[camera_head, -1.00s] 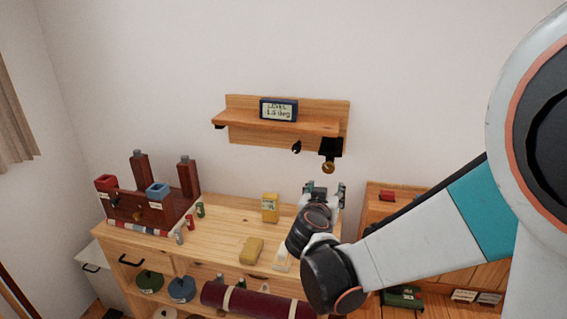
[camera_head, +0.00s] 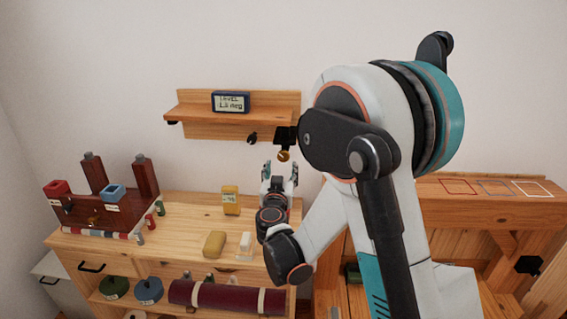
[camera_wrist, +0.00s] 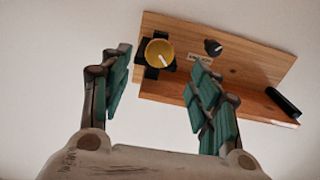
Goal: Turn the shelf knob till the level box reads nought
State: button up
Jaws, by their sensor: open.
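The shelf knob (camera_head: 284,156) is brassy yellow and hangs on a black bracket under the right end of the wooden shelf (camera_head: 240,119). In the wrist view the round knob (camera_wrist: 159,53) shows a pale line across its face. The level box (camera_head: 231,102) is dark blue and stands on the shelf; its screen shows "LEVEL" and a small degree figure, too blurred to read surely. My gripper (camera_head: 280,170) is open and empty, pointing up just below the knob. In the wrist view the knob is beyond the fingertips, between their lines, apart from both.
Below is a wooden cabinet (camera_head: 186,208) with a yellow box (camera_head: 231,200), a yellow block (camera_head: 214,244) and a dark red rack (camera_head: 110,210). A wooden bench (camera_head: 470,214) stands right. The wall around the shelf is bare.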

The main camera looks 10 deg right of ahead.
aim_at(283, 158)
jog(key=b+x, duration=0.1)
jog(key=x, duration=0.6)
jog(key=shift+w, duration=0.15)
jog(key=shift+c, duration=0.2)
jog(key=c, duration=1)
